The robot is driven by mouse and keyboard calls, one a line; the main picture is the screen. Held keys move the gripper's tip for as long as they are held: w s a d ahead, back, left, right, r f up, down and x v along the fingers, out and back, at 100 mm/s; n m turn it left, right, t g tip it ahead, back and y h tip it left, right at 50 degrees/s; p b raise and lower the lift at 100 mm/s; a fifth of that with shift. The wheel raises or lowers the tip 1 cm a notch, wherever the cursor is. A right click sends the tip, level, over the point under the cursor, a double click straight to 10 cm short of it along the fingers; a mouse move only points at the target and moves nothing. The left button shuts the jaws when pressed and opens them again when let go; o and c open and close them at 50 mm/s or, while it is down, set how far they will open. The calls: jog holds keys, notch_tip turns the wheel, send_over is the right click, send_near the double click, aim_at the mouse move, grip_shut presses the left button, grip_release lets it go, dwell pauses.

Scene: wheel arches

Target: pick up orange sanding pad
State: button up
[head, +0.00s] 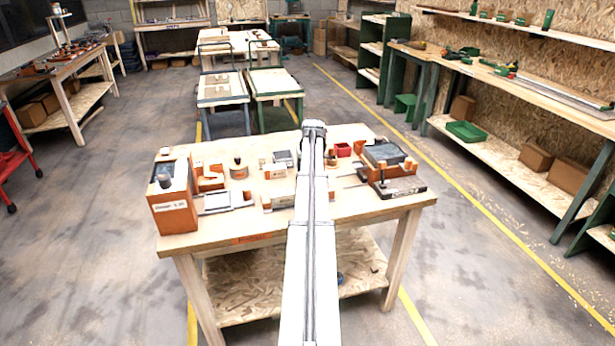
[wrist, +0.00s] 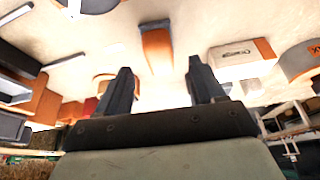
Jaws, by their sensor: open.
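In the wrist view, my gripper (wrist: 160,66) is open, its two dark fingers apart with nothing between them. An orange block with a grey end (wrist: 157,52) lies on the pale tabletop past the fingertips, roughly in line with the gap; it looks like the orange sanding pad, though I cannot be certain. It is apart from the fingers. In the head view my arm covers the middle of the workbench (head: 265,232), and my gripper and that block cannot be made out there.
An orange-and-white box (wrist: 243,57) and a round orange-rimmed thing lie to the right in the wrist view. In the head view, a tall orange box (head: 173,212) stands at the bench's left, a dark-topped orange tool (head: 388,160) at its right, and a red bin (head: 343,149) behind.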

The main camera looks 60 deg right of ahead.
jog(key=shift+x, duration=2.65)
jog(key=shift+w+d+r, duration=0.1)
jog(key=shift+d, duration=0.05)
jog(key=shift+c, duration=0.4)
jog(key=c, duration=1)
jog(key=shift+o, duration=0.2)
notch_tip(320, 180, up, 10)
jog(key=shift+r, duration=0.1)
